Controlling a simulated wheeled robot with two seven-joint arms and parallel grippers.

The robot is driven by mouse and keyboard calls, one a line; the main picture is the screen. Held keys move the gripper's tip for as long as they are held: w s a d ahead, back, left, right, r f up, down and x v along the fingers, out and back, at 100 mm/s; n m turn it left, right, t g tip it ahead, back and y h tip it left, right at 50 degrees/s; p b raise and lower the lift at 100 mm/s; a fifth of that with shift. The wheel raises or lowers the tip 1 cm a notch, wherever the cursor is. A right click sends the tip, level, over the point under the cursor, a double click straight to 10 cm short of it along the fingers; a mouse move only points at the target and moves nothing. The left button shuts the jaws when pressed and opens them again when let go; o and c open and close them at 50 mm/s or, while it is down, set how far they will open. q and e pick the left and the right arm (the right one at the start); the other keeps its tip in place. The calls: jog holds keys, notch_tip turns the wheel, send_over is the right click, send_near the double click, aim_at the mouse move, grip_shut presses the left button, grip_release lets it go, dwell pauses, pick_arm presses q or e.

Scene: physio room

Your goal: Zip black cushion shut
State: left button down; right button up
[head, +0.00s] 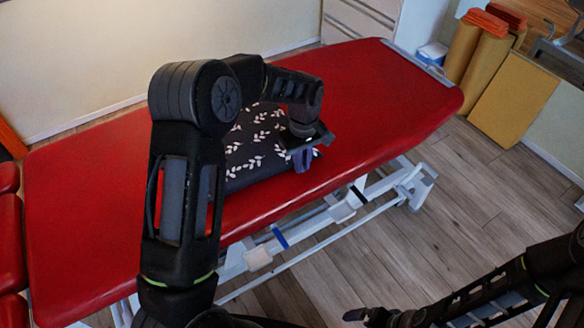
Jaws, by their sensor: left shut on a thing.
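The black cushion (258,136) with a white leaf pattern lies on the red treatment table, partly hidden behind my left arm. My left gripper (303,158) points down at the cushion's right front edge and is shut on it. The zip and its pull are too small or hidden to make out, so I cannot tell how far it is closed. My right gripper (366,316) is low at the bottom edge of the view, over the floor and away from the cushion. Its fingers are too dark and cut off to read.
The red table (375,95) is bare to the right of the cushion and at the far left. Its white frame (405,180) stands on a wooden floor (480,215). Yellow rolled mats (478,50) and a box (432,52) stand at the back right.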

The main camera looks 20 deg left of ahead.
pick_arm(q)
jog(key=shift+w+d, duration=0.15)
jog(key=c, duration=1.4)
grip_release()
jog(key=shift+c, duration=0.2)
jog(key=shift+r, duration=3.95)
jog(key=shift+f, duration=0.1)
